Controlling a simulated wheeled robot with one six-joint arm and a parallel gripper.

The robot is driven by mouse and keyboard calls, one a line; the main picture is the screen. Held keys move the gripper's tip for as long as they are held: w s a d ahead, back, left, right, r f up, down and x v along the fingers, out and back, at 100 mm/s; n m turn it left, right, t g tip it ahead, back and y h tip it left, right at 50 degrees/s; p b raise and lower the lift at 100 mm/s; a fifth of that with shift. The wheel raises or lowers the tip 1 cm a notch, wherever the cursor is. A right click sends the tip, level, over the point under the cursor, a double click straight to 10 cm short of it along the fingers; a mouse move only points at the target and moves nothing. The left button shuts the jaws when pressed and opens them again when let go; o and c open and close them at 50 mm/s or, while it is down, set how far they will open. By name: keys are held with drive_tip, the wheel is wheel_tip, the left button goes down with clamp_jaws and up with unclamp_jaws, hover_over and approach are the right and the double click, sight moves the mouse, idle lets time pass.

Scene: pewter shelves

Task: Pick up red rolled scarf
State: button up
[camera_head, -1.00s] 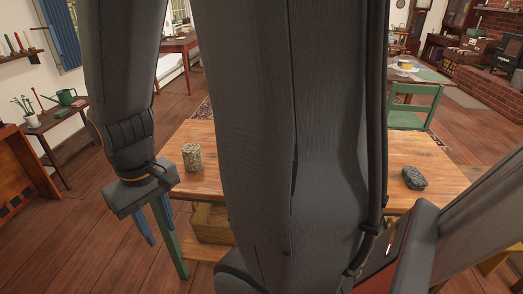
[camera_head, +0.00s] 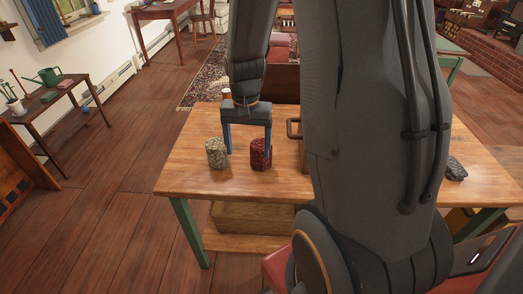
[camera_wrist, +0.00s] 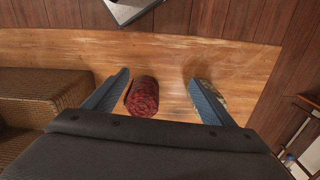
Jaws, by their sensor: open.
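The red rolled scarf (camera_head: 260,155) stands upright on the wooden table (camera_head: 185,180) in the head view. In the wrist view the red rolled scarf (camera_wrist: 142,97) lies between the two blue fingers, close beside the left one. My gripper (camera_head: 247,147) is open and empty, its fingers pointing down over the table. In the wrist view my gripper (camera_wrist: 158,80) has its fingers wide apart. The scarf covers part of the right finger in the head view. I cannot tell whether a finger touches it.
A speckled beige roll (camera_head: 215,153) stands left of the scarf, close to the other finger. A brown woven box (camera_wrist: 35,95) is at the left in the wrist view. A dark grey lump (camera_head: 456,169) lies at the table's right. The table's front left is clear.

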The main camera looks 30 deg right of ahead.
sight(261, 145)
drive_tip(key=w+d+f+m, duration=0.1)
drive_tip(key=d, duration=0.1)
drive_tip(key=w+d+f+m+p, duration=0.1)
drive_tip(key=d, duration=0.1)
drive_tip(key=w+d+f+m, duration=0.1)
drive_tip(key=d+m, duration=0.1)
drive_tip(key=shift+w+d+f, duration=0.2)
drive_tip(key=shift+w+f, duration=0.05)
drive_tip(key=shift+w, duration=0.05)
drive_tip(key=shift+w+d+f+p, duration=0.1)
drive_tip(key=shift+d+f+p, duration=0.1)
drive_tip(key=shift+p, duration=0.1)
drive_tip(key=shift+w+f+p, duration=0.15)
drive_tip(key=shift+f+p, duration=0.4)
drive_tip(key=shift+f, duration=1.35)
drive_tip(key=shift+w+f+p, duration=0.15)
drive_tip(key=shift+f+p, duration=0.4)
drive_tip(key=shift+f, duration=1.35)
drive_tip(key=c, duration=1.2)
